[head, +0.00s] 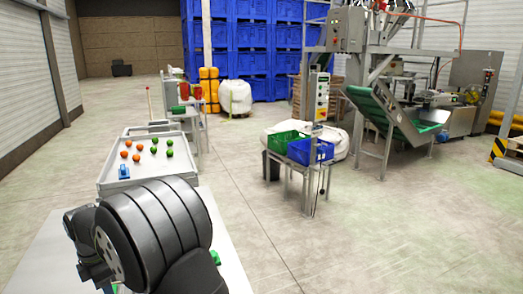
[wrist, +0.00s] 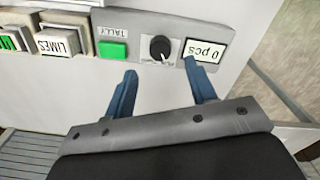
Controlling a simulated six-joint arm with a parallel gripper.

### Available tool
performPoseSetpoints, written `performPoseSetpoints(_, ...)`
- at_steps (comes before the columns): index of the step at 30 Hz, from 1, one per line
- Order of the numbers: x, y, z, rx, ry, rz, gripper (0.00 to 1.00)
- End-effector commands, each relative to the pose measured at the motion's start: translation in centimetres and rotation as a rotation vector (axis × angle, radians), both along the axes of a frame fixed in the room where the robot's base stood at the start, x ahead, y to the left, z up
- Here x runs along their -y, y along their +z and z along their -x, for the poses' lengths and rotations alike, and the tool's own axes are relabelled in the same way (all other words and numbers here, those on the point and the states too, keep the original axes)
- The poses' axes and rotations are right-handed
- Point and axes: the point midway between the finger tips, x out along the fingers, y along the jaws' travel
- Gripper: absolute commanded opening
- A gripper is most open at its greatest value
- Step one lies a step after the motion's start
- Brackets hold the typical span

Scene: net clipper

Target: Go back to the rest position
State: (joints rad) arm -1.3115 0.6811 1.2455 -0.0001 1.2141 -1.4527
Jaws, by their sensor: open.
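My gripper (wrist: 158,80) is open and empty in the wrist view, its two blue fingers apart. Its fingers point at a grey tally panel (wrist: 150,22) with a green button (wrist: 113,50), a black knob (wrist: 160,47) and a display (wrist: 205,50) reading "0 pcs". The right fingertip overlaps the display's left edge in the picture; I cannot tell whether it touches. In the head view my dark arm fills the lower left and hides most of the panel and the gripper.
Labelled blocks, one reading "LIMES" (wrist: 58,42), lie left of the panel. A white tray (head: 112,186) holds several orange and green fruits and a blue item (head: 124,172). Green (head: 284,140) and blue (head: 311,151) crates stand on a stand to the right, across open floor.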

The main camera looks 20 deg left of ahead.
Motion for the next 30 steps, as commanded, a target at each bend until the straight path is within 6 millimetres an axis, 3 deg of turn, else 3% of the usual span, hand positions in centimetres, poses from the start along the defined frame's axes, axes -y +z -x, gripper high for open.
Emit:
performPoseSetpoints(6, 0.1, -4.0, 0.0, -0.001, 0.0, 0.005, 0.51)
performPoseSetpoints(12, 0.0, -5.7, 0.0, -0.001, 0.0, 0.002, 0.51)
performPoseSetpoints(25, 0.0, -6.0, 0.0, 0.0, -0.001, 0.001, 0.51)
performPoseSetpoints(30, 0.0, -4.9, 0.0, 0.0, 0.0, -0.001, 0.51)
